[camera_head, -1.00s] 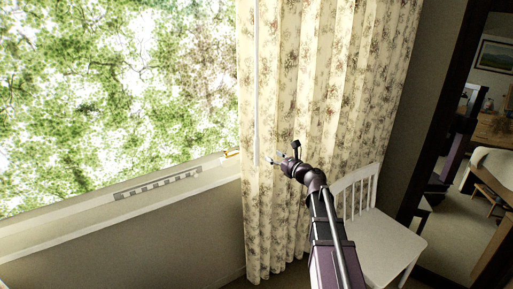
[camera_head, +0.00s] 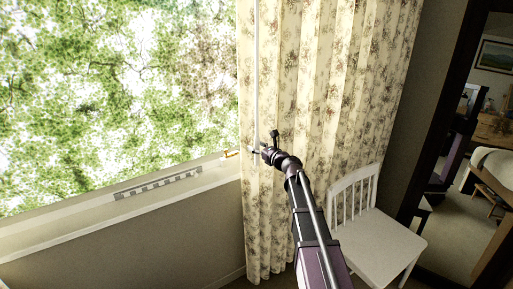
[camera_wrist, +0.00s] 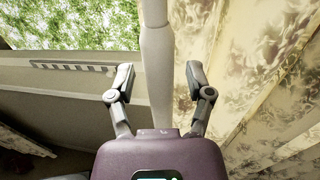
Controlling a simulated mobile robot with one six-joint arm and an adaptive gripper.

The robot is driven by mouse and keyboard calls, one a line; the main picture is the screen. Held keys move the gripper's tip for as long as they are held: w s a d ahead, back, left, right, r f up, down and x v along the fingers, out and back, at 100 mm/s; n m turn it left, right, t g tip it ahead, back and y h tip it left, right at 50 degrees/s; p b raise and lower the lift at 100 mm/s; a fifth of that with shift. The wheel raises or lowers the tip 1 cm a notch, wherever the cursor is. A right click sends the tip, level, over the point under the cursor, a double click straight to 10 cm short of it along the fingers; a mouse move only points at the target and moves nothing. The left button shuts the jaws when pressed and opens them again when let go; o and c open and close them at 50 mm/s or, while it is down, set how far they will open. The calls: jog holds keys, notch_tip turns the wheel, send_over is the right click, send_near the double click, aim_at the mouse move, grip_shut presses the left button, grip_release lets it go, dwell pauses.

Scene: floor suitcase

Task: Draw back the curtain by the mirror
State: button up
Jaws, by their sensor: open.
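The floral curtain (camera_head: 325,75) hangs in folds to the right of the window, beside the dark-framed mirror (camera_head: 455,150). A thin white wand (camera_head: 257,70) hangs down along the curtain's left edge. My gripper (camera_head: 256,151) is at the lower part of this wand, in front of the curtain's left edge. In the wrist view, my gripper (camera_wrist: 157,80) is open, with one finger on each side of the wand (camera_wrist: 156,70). Neither finger visibly touches it. The curtain (camera_wrist: 255,75) fills the right of the wrist view.
A white chair (camera_head: 375,235) stands below the curtain, right of my arm. The window sill (camera_head: 100,210) runs along the left, with a slotted vent (camera_head: 158,184) and a small orange-brown item (camera_head: 231,154) on it.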

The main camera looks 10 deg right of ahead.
jog(key=shift+c, duration=0.2)
grip_shut()
jog(key=shift+d, duration=0.1)
